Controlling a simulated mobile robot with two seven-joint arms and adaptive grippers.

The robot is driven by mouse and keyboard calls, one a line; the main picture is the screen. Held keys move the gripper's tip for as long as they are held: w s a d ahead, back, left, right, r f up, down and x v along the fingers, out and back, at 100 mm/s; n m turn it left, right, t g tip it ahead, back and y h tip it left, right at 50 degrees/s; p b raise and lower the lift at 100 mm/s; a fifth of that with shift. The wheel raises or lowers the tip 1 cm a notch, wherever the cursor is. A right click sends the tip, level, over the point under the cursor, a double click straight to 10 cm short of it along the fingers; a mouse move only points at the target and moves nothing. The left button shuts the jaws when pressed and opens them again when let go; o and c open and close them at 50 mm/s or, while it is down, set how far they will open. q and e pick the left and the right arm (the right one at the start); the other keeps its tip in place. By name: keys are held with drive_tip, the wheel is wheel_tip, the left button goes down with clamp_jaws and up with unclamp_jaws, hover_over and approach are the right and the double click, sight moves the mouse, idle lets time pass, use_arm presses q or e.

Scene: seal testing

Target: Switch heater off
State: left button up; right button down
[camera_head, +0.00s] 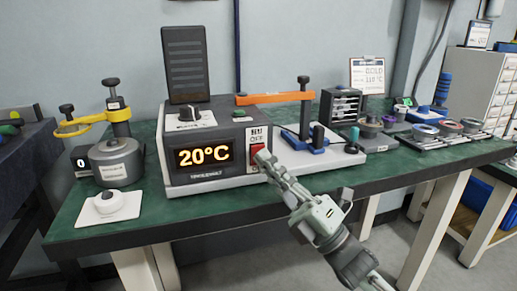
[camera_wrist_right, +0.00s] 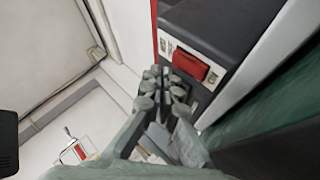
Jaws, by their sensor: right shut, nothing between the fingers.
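In the right wrist view the red switch (camera_wrist_right: 190,63) lies just beyond the closed fingertips (camera_wrist_right: 161,84). I cannot tell whether they touch it. My left gripper is not in view.
A knob (camera_head: 189,112) sits on the heater's top. Bench front is clear.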

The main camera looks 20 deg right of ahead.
drive_tip(key=shift+w, duration=0.15)
idle(0.3)
drive_tip(key=shift+w, duration=0.3)
drive_tip(key=shift+w+r, duration=0.1)
drive_tip(key=shift+w, duration=0.2)
idle(0.4)
drive_tip(key=shift+s, duration=0.1)
drive_tip(key=shift+s, duration=0.7)
drive_tip(key=shift+s+d+f, duration=0.1)
drive_tip(key=shift+s+f, duration=0.1)
drive_tip(key=shift+s, duration=1.05)
drive_tip(key=shift+s+f, duration=0.2)
drive_tip(key=shift+s, duration=1)
